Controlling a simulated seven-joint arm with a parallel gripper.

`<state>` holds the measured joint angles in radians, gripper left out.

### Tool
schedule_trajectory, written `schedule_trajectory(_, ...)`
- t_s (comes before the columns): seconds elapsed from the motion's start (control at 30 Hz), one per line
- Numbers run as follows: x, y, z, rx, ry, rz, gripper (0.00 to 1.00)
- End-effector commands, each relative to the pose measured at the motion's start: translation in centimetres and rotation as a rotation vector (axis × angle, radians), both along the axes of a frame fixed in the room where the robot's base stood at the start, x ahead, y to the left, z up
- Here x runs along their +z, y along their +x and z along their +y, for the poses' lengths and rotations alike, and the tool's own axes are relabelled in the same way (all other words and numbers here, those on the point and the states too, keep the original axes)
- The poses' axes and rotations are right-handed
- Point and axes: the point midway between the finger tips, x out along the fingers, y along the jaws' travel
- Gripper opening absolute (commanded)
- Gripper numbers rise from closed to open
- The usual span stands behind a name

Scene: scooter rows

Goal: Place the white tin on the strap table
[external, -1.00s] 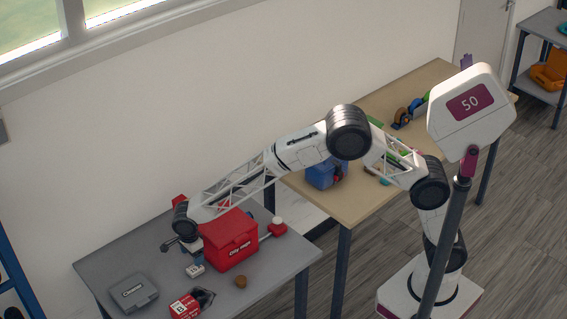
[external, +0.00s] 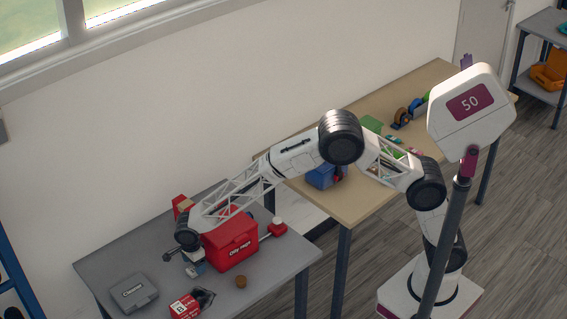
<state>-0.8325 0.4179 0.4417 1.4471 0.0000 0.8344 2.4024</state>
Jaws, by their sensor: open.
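My gripper (external: 195,268) is open and points down over the grey table, just left of the red box. A small white item, which may be the white tin, lay at this spot earlier; the gripper now covers it, and I cannot tell whether the fingers are around it. The grey table (external: 262,291) is at lower left and the wooden table (external: 350,208) is behind it to the right. I cannot tell from the picture which is the strap table.
A red lettered box (external: 231,243) stands close to the gripper. A blue bin (external: 321,176) and a tape dispenser (external: 401,117) are on the wooden table.

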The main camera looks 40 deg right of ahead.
Motion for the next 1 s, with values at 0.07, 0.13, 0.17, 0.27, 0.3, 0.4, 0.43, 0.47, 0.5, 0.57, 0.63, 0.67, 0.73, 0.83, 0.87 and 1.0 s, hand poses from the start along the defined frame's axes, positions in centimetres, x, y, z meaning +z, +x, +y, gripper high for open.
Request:
schedule_trajectory(0.07,-1.0,0.0,0.0,0.0,-0.001,0.001,0.74)
schedule_trajectory(0.13,-1.7,0.0,0.0,0.0,-0.001,0.001,0.74)
schedule_trajectory(0.17,-2.0,0.0,0.0,0.0,0.0,0.0,0.74)
schedule_trajectory(0.27,-2.5,0.0,0.0,0.0,0.0,0.0,0.74)
schedule_trajectory(0.3,-2.7,0.0,0.0,0.0,0.0,0.0,0.74)
schedule_trajectory(0.4,-2.7,0.0,0.0,0.0,0.0,0.0,0.74)
schedule_trajectory(0.43,-2.7,0.0,0.0,0.0,0.0,0.0,0.74)
schedule_trajectory(0.47,-2.7,0.0,0.0,0.0,0.0,0.0,0.74)
schedule_trajectory(0.5,-2.7,0.0,0.0,0.0,0.0,0.0,0.74)
schedule_trajectory(0.57,-2.7,0.0,0.0,0.0,0.0,0.0,0.74)
schedule_trajectory(0.63,-2.7,0.0,0.0,0.0,0.0,0.0,0.74)
schedule_trajectory(0.67,-2.7,0.0,0.0,0.0,0.0,0.0,0.74)
schedule_trajectory(0.73,-2.7,0.0,0.0,0.0,0.0,0.0,0.74)
schedule_trajectory(0.83,-2.7,0.0,0.0,0.0,0.0,0.0,0.74)
schedule_trajectory(0.87,-2.7,0.0,0.0,0.0,0.0,0.0,0.73)
schedule_trajectory(1.0,-2.7,0.0,0.0,0.0,0.0,0.0,0.52)
